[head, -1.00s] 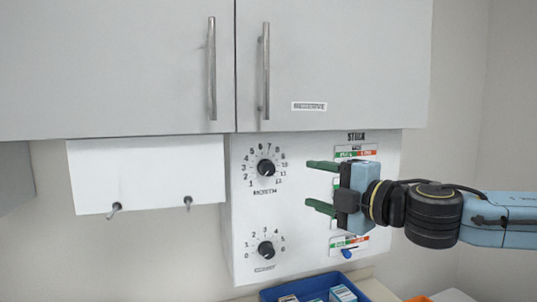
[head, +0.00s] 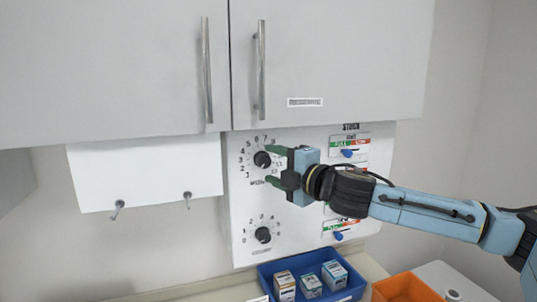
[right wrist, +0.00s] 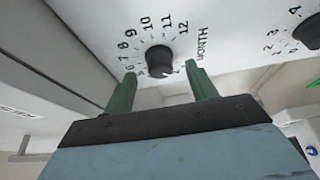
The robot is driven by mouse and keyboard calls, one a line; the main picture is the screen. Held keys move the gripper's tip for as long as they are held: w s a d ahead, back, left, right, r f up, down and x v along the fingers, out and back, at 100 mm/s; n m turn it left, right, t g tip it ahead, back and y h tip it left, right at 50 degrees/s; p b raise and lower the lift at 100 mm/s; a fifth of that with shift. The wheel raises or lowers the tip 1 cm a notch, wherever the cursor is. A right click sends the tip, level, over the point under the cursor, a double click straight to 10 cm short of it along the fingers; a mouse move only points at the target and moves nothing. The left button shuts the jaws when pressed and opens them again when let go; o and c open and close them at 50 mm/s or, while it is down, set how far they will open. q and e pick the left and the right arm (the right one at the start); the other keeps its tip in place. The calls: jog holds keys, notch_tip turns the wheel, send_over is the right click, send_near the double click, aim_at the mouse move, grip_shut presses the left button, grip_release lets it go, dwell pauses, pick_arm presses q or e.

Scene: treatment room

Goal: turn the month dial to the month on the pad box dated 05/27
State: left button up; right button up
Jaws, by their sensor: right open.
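The month dial (head: 262,159) is a black round knob with numbers around it, on the white panel under the cupboard. My right gripper (head: 275,166) is open, its green fingers spread at the right of the dial in the head view. In the right wrist view the dial (right wrist: 160,59) shows between and just beyond the fingertips (right wrist: 161,73); I see no clear contact. I cannot tell its setting. Several small boxes, including a left one (head: 284,285), a middle one (head: 311,286) and a right one (head: 334,274), stand in the blue tray; their dates are unreadable. My left gripper is out of view.
A second black dial (head: 263,235) sits below. Stock sliders with a blue knob (head: 347,153) are at the right of the panel. The blue tray (head: 267,275) and an orange bin (head: 405,290) are below. Cupboard doors (head: 330,60) hang above.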

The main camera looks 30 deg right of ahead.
aim_at(263, 161)
jog(key=shift+w+a+p, duration=0.2)
jog(key=shift+w+p, duration=0.1)
jog(key=shift+w, duration=0.9)
jog(key=shift+c, duration=0.4)
